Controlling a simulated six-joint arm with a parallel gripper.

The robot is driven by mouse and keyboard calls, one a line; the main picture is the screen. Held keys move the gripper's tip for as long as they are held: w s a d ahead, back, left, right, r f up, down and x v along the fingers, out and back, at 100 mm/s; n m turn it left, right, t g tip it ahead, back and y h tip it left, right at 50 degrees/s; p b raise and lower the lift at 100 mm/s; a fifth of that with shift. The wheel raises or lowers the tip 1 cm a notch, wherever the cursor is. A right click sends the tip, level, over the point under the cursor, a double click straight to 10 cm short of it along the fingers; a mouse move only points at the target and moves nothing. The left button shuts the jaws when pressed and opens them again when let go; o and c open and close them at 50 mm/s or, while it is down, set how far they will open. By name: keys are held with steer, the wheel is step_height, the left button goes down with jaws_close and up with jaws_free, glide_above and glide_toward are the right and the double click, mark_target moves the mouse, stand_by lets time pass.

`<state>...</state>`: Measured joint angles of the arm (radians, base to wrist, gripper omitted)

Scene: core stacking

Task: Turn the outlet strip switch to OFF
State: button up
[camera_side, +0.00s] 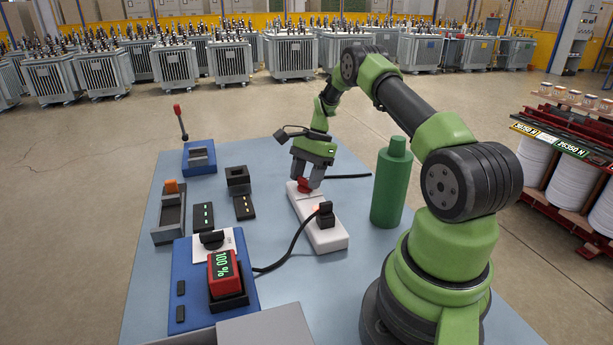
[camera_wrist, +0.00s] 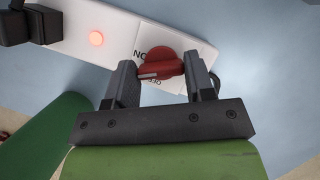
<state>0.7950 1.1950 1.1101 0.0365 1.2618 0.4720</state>
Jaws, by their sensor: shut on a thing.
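The white outlet strip (camera_side: 325,236) lies on the blue-grey table, and its end also shows in the wrist view (camera_wrist: 80,22). A red rotary switch (camera_wrist: 161,63) sits on a label plate at the strip's far end; the lettering beside it is partly covered. My gripper (camera_wrist: 162,75) is at the switch with its two fingers on either side of the red knob, shut on it. In the side view my gripper (camera_side: 306,184) points down onto the red switch (camera_side: 304,188). A red-orange light (camera_wrist: 97,39) glows on the strip.
A black plug (camera_side: 325,210) with a cable sits in the strip. A green bottle (camera_side: 391,185) stands right of it. A blue charger base (camera_side: 247,262) with a red "100%" block (camera_side: 223,272) is at front left. Other small fixtures, including a red-knobbed lever (camera_side: 180,120), stand left.

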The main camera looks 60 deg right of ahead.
mark_target(305, 178)
steer(key=n+g, duration=0.1)
steer(key=n, duration=0.2)
steer(key=n+g, duration=0.1)
steer(key=n, duration=0.2)
steer(key=shift+w+n+g, duration=0.15)
steer(key=shift+n+g, duration=0.15)
steer(key=n+g, duration=0.1)
steer(key=n, duration=0.4)
steer(key=shift+a+g+h, duration=0.15)
steer(key=shift+g+h, duration=0.25)
steer(key=shift+n, duration=0.4)
steer(key=o, duration=0.9)
steer(key=shift+r, duration=0.1)
step_height(305, 178, up, 10)
steer(key=shift+f, duration=0.1)
